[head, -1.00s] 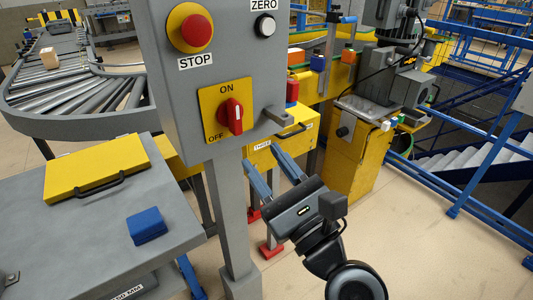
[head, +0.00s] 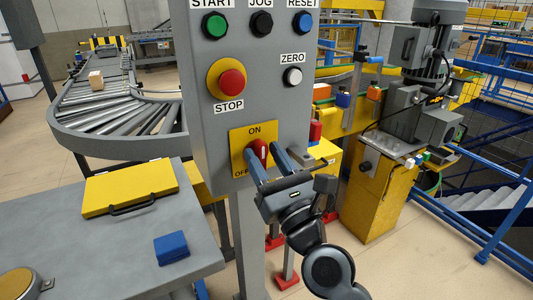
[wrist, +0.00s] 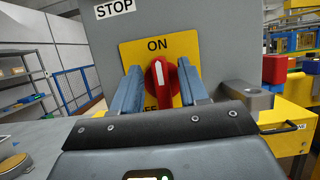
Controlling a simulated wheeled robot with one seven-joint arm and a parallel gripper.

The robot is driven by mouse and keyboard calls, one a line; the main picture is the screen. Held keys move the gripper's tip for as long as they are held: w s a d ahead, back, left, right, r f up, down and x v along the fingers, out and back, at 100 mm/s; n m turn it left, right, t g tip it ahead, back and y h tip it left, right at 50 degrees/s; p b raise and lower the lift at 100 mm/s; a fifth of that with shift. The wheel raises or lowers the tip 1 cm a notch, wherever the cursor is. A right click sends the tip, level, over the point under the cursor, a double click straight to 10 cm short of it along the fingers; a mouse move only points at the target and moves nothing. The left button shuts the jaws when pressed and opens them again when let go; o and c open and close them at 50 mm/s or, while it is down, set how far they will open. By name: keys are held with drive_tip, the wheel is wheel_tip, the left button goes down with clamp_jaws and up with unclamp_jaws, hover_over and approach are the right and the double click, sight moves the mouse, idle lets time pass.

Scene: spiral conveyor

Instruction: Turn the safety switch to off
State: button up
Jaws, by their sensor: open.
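The safety switch is a red knob (head: 259,150) on a yellow plate (head: 240,134) on the front of the grey control box. ON is printed above the knob and OFF at its lower left. In the wrist view the knob (wrist: 161,90) stands upright with its white mark up toward ON. My gripper (head: 263,156) is open in front of the plate. In the wrist view one blue finger is on each side of the knob, with visible gaps. The fingers hide part of the OFF label. I cannot tell how far the fingertips are from the plate.
The box also carries the red STOP button (head: 231,83), the white ZERO button (head: 292,77) and a row of buttons above. A grey bracket (wrist: 246,93) sticks out right of the plate. A grey table with a yellow case (head: 130,187) and a blue block (head: 171,248) is at left.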

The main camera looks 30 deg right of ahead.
clamp_jaws()
idle(0.4)
drive_tip(key=shift+f+n+y+b, duration=0.1)
drive_tip(key=shift+n+y+b, duration=0.3)
drive_tip(key=shift+n+b, duration=0.15)
drive_tip(key=n+y+b, duration=0.1)
drive_tip(key=n, duration=0.2)
drive_tip(key=shift+f+y, duration=0.1)
drive_tip(key=shift+y, duration=0.2)
drive_tip(key=n+g+y+b, duration=0.1)
drive_tip(key=n, duration=0.3)
drive_tip(key=n+y+b, duration=0.1)
drive_tip(key=n+y, duration=0.1)
drive_tip(key=n, duration=0.1)
drive_tip(key=shift+a+n+g, duration=0.2)
drive_tip(key=shift+n+g, duration=0.15)
drive_tip(key=shift+g, duration=0.05)
drive_tip(key=n+g+p, duration=0.1)
drive_tip(key=n, duration=0.2)
drive_tip(key=n+g+y, duration=0.1)
drive_tip(key=n, duration=0.2)
drive_tip(key=shift+a+y+p, duration=0.1)
drive_tip(key=shift+y+p, duration=0.2)
drive_tip(key=shift+p, duration=0.05)
drive_tip(key=n+g+p, duration=0.2)
drive_tip(key=n, duration=0.2)
drive_tip(key=shift+f+n, duration=0.15)
drive_tip(key=shift+n, duration=0.15)
drive_tip(key=shift+f, duration=0.1)
